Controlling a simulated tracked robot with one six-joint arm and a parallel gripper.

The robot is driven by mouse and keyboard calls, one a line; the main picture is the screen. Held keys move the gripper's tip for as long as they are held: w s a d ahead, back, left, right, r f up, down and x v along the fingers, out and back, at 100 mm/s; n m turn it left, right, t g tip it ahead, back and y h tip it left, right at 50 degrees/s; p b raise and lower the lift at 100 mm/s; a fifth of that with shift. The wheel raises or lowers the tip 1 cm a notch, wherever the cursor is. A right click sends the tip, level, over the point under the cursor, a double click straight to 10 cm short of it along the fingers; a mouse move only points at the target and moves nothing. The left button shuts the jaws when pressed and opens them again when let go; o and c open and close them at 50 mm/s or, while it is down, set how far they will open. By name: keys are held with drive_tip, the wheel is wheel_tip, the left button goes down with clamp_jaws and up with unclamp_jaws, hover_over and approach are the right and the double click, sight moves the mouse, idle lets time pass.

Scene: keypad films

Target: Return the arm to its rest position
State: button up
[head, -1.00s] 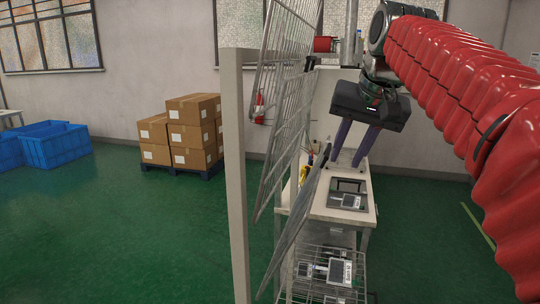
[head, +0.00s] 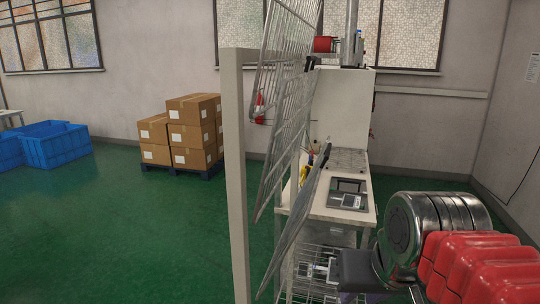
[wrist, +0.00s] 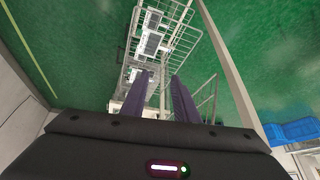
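My red-sleeved arm (head: 470,262) is folded low at the right edge of the head view. The dark body of my gripper (head: 358,270) shows at the lower right, in front of the bench, with its fingers mostly cut off or hidden. In the wrist view the two purple fingers of my gripper (wrist: 162,75) stand apart with nothing visible held between them. A dark panel with a keypad (head: 349,194) lies on the white bench top (head: 318,208).
A wire rack (head: 310,258) with panels stands below the bench and shows in the wrist view (wrist: 165,30). Tilted wire shelves and a pale post (head: 236,170) stand left of the bench. Boxes (head: 190,135) and blue crates (head: 55,145) are farther off. Green floor is clear at left.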

drive_tip(key=s+f, duration=0.6)
drive_tip(key=f, duration=0.2)
drive_tip(key=shift+f+n, duration=0.2)
drive_tip(key=shift+n, duration=0.2)
idle(0.6)
